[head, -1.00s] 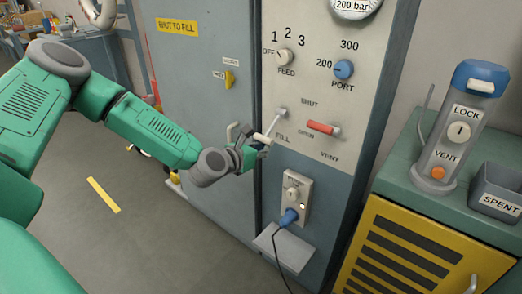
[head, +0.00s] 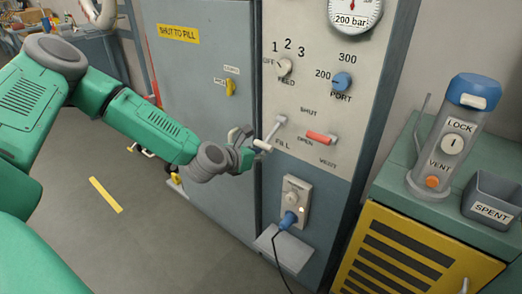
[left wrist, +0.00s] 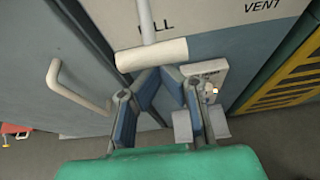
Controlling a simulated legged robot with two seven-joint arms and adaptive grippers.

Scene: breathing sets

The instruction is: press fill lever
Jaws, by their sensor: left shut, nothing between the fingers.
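The fill lever (head: 273,131) is on the pale panel beside the FILL label. Its grey arm slants down and left to a white cylindrical handle (head: 262,145). In the left wrist view the handle (left wrist: 152,54) lies crosswise just above my fingertips in the picture. My left gripper (head: 250,153) is shut and empty, close to the handle at its lower left. The left wrist view shows its blue-padded fingers (left wrist: 160,72) with their tips close together. I cannot tell whether they touch the handle. My right gripper is out of view.
A red vent lever (head: 320,137) is right of the fill lever. Below are a socket with a blue plug (head: 289,219) and a small shelf (head: 284,248). A pale door handle (left wrist: 75,88) is left of my fingers. A grey cylinder (head: 446,140) stands on the right cabinet.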

